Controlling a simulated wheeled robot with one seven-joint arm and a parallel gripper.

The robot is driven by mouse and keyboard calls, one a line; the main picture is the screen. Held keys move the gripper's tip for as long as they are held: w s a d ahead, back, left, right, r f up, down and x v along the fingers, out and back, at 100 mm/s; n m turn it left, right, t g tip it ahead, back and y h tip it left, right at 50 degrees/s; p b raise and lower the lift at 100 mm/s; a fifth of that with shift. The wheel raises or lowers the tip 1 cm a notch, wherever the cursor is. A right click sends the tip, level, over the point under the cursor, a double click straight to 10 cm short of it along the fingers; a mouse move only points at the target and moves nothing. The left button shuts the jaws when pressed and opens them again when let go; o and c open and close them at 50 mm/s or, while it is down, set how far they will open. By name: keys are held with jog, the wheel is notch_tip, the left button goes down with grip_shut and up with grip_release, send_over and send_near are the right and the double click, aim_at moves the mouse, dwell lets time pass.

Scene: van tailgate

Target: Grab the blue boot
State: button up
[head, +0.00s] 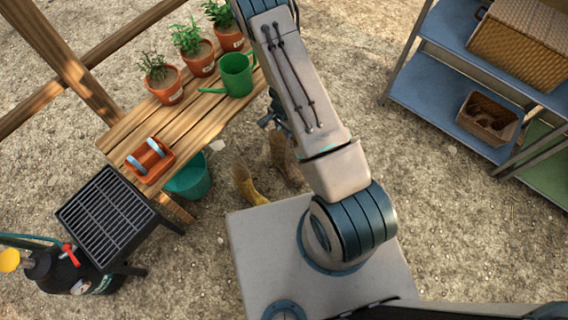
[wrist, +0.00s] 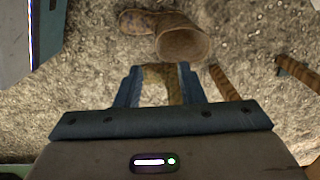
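No boot in view looks blue. In the head view a yellow-brown boot (head: 247,185) is on the gravel beside the bench, and a browner boot (head: 284,158) is just right of it, partly hidden by my arm. The wrist view shows one brown boot (wrist: 182,38) lying with its opening towards me. My gripper (wrist: 160,72) points down at the ground, its blue fingers apart. A yellow-brown surface, apparently part of a boot, shows between the fingers; whether they touch it I cannot tell. In the head view my gripper is mostly hidden behind my arm.
A wooden bench (head: 118,133) holds potted plants, a green watering can (head: 236,74) and an orange caddy (head: 149,160). A green bucket (head: 190,180) stands under its edge. A black grill (head: 105,215) is left. Blue shelving (head: 440,85) with baskets is right; gravel between is open.

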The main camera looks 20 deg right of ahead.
aim_at(285, 149)
notch_tip(285, 149, down, 9)
jog(key=b, duration=0.2)
jog(key=shift+s+d+b, duration=0.1)
jog(key=shift+b, duration=0.25)
jog(key=f+b, duration=0.1)
jog(key=f, duration=0.1)
jog(key=f+b, duration=0.1)
jog(key=f, duration=0.2)
jog(key=shift+s+d+f, duration=0.1)
jog(key=shift+d, duration=0.1)
grip_shut()
dwell(0.9)
